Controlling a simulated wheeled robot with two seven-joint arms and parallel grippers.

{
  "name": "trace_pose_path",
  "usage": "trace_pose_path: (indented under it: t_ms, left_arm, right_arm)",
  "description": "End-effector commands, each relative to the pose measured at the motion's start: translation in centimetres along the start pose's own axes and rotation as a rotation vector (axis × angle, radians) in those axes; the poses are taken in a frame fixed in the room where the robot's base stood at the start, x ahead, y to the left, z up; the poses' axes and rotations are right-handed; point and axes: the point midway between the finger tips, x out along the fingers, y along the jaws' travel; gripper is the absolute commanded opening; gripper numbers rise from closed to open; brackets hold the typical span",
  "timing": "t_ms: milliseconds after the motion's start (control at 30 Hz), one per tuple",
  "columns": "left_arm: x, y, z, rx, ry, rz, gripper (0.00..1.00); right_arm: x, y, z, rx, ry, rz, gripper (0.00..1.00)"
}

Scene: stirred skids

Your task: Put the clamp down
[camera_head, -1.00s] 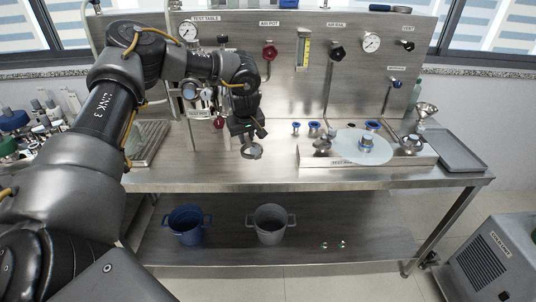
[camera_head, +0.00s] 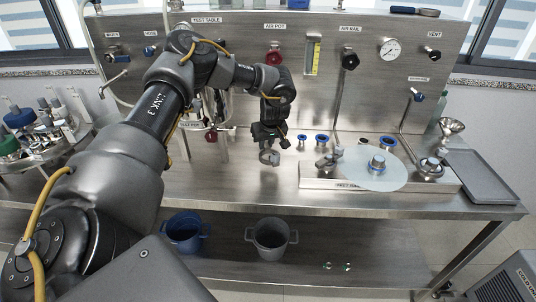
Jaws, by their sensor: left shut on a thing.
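The clamp (camera_head: 269,157) is a small grey metal ring-shaped piece. My left gripper (camera_head: 268,145) is shut on it and holds it above the steel bench (camera_head: 235,190), left of the raised test plate. The gripper points down, and the dark fingers hide part of the clamp. The gap between clamp and bench is hard to judge. My right gripper is not in view.
The raised test plate (camera_head: 312,183) bears a translucent disc (camera_head: 378,168) and metal fittings. Blue-rimmed rings (camera_head: 321,139) stand behind it. A grey tray (camera_head: 482,176) lies at the right. A steel panel (camera_head: 310,100) closes the back. The bench front left of the plate is clear.

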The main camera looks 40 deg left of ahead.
Motion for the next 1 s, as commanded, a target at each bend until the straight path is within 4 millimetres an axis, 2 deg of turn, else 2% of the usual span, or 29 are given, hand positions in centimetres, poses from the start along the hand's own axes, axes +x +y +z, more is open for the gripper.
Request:
trace_pose_path:
  t_ms: [100,233,400,500,667,867,900,1000]
  left_arm:
    - [0.2,0.2,0.2,0.002,0.001,0.003,0.0]
    - [1.0,0.2,0.6,0.004,-0.001,0.0,0.0]
    - [3.3,0.3,1.6,0.004,-0.001,0.0,0.0]
    - [4.0,0.3,1.9,0.004,0.0,0.002,0.0]
    - [4.0,0.4,1.9,0.004,0.001,0.004,0.0]
    - [4.3,0.4,2.0,0.004,0.001,0.003,0.0]
    - [4.2,0.4,2.0,0.004,0.001,0.003,0.24]
    - [4.2,0.4,2.0,0.005,0.001,0.003,0.38]
  right_arm:
    - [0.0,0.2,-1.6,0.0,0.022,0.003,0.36]
    - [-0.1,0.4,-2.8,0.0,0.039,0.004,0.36]
    - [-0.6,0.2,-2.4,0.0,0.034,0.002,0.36]
    - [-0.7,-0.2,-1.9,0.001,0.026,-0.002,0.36]
    - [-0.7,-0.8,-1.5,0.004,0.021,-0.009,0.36]
    - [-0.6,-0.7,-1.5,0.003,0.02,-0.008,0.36]
    - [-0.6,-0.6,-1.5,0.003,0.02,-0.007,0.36]
    - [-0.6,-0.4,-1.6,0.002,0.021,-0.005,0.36]
